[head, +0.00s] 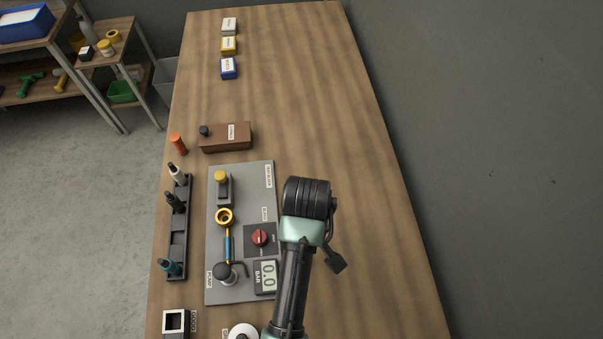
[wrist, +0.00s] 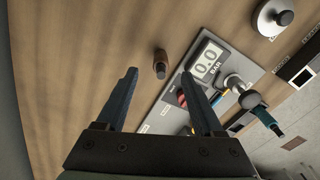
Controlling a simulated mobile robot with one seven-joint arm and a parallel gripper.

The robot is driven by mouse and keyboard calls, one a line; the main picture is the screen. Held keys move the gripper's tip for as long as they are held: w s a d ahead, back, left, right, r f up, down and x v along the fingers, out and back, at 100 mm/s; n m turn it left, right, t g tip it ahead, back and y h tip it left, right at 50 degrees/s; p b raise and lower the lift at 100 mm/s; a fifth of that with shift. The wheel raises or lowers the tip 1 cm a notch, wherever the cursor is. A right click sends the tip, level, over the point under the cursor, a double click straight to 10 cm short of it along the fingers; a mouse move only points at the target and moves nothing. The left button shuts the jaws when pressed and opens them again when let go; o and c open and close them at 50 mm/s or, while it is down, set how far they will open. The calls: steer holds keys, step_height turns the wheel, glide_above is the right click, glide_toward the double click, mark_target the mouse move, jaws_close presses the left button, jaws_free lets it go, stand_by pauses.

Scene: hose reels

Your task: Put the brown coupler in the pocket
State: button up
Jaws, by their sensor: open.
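The brown coupler (wrist: 160,66), a small brown cylinder with a dark end, stands on the wooden table beside the grey panel in the wrist view. In the head view it does not show; my arm covers that area. My gripper (wrist: 160,74) is open and empty, its two fingers apart, with the coupler between the tips in the picture; I cannot tell the height gap. A black square-framed holder with a pale opening (head: 165,321), perhaps the pocket, sits at the table's near left edge in the head view. It also shows at the right of the wrist view (wrist: 291,71).
The grey panel (head: 257,185) carries a red knob (head: 260,237), a gauge (head: 265,277) and a hose. A dark rack (head: 178,243) with several tools stands left of it. A brown box (head: 226,139) and orange cylinder (head: 178,144) are farther back. The table's right side is clear.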

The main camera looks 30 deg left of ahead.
steer(key=shift+w+f, duration=0.1)
steer(key=shift+f, duration=0.75)
steer(key=f, duration=0.2)
steer(key=a+f+p, duration=0.1)
steer(key=f, duration=0.1)
steer(key=shift+f, duration=0.65)
steer(key=shift+c, duration=0.3)
steer(key=shift+w, duration=0.1)
jaws_close()
